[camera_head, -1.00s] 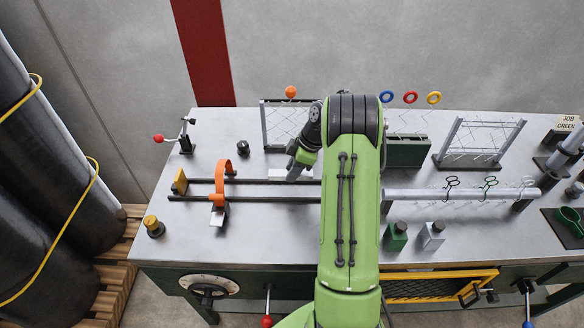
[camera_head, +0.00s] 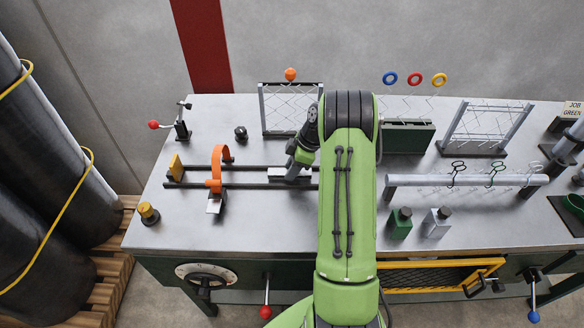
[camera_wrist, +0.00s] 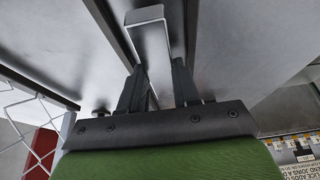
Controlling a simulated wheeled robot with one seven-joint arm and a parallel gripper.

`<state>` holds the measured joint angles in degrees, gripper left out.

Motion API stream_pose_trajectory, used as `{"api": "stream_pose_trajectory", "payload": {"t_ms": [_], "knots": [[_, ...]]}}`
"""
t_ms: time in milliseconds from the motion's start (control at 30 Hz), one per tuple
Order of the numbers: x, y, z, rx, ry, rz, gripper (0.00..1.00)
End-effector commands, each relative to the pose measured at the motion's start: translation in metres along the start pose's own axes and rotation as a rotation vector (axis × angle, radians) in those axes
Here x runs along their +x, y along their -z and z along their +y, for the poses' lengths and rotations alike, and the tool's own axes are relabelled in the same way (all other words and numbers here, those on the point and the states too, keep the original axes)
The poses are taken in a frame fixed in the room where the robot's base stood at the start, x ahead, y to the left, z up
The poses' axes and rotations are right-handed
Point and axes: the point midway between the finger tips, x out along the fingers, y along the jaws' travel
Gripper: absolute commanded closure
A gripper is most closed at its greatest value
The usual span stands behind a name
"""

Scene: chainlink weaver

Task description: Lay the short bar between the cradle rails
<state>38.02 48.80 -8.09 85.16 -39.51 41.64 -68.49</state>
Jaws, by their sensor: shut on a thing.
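The short bar (camera_head: 277,173) is a pale grey strip; in the head view it shows between the two dark cradle rails, roughly in line with them. The back rail (camera_head: 248,167) and front rail (camera_head: 255,186) run left to right. My gripper (camera_head: 291,177) is over the bar, its tips partly hidden by its own body. In the wrist view, my gripper (camera_wrist: 157,80) is shut on the bar (camera_wrist: 148,16), with a dark rail (camera_wrist: 112,25) on the left and another (camera_wrist: 190,25) on the right. I cannot tell whether the bar touches the table.
A mesh panel (camera_head: 290,112) stands behind. My arm hides the rails' right end. The tabletop left of the rails is mostly clear.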

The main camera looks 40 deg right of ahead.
Motion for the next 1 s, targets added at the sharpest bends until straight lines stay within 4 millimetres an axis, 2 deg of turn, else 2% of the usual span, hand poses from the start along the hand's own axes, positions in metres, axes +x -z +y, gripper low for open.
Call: {"api": "stream_pose_trajectory", "payload": {"t_ms": [433, 467, 633, 833, 933, 1000], "knots": [[0.008, -0.003, 0.0, -0.002, -0.002, 0.001, 1.0], [0.008, -0.003, 0.0, -0.002, -0.002, 0.001, 0.67], [0.008, -0.003, 0.0, -0.001, -0.001, 0.001, 0.41], [0.003, -0.004, 0.0, 0.001, -0.001, 0.0, 0.39], [-0.015, -0.003, 0.001, 0.001, -0.005, -0.001, 0.39], [-0.035, -0.003, 0.002, 0.0, -0.007, 0.0, 0.39]]}}
